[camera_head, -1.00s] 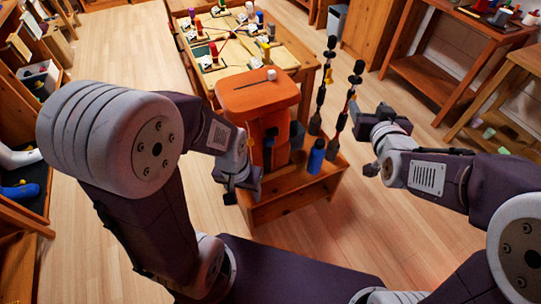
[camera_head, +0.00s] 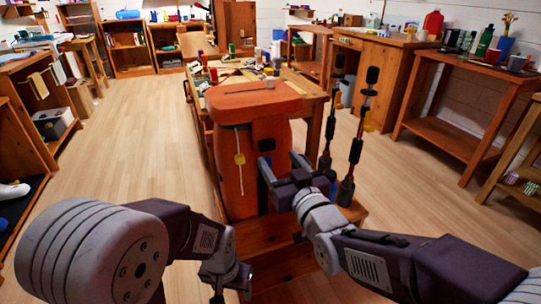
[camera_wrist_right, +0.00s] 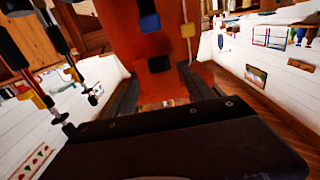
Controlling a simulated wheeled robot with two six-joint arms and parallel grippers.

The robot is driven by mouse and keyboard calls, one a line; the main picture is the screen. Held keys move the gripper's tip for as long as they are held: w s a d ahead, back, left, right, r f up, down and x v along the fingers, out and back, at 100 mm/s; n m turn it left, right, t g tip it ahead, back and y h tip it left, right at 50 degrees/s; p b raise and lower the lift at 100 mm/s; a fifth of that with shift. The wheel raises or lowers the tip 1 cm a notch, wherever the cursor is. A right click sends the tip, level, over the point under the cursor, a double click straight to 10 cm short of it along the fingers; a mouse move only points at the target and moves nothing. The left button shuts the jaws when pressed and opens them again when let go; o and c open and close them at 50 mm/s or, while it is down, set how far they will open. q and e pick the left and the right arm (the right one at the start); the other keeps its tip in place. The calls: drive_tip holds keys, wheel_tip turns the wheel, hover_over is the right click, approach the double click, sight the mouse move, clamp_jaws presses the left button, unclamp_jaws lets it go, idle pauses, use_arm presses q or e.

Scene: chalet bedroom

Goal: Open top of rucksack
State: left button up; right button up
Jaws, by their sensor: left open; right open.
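The orange-red rucksack (camera_head: 232,170) stands upright on a low wooden bench (camera_head: 275,258), its flat top lid (camera_head: 235,102) down over it. A pale strap with a yellow buckle (camera_head: 239,159) hangs at its front left. My right gripper (camera_head: 283,163) is open in front of the rucksack's right front, below the lid; contact is unclear. In the right wrist view the rucksack (camera_wrist_right: 120,25) shows beyond the spread fingers, with a blue patch (camera_wrist_right: 150,22) and a dark buckle (camera_wrist_right: 159,64). My left gripper (camera_head: 229,288) is open, low in front of the bench, apart from the rucksack.
Two upright poles (camera_head: 358,150) and a blue bottle (camera_head: 332,184) stand on the bench just right of the rucksack. A cluttered worktable (camera_head: 312,105) stands behind. Shelves line the left, with desks on the right. Floor at left (camera_head: 130,150) is clear.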

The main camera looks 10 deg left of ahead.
sight(268, 146)
drive_tip(key=b+x, duration=0.1)
drive_tip(key=x, duration=0.4)
drive_tip(key=shift+w+a+f, duration=0.1)
drive_tip(key=shift+f, duration=0.1)
drive_tip(key=shift+w+a+r, duration=0.1)
drive_tip(key=shift+w+a, duration=0.25)
drive_tip(key=shift+w, duration=0.2)
drive_tip(key=shift+c, duration=0.3)
drive_tip(key=shift+r, duration=0.1)
clamp_jaws()
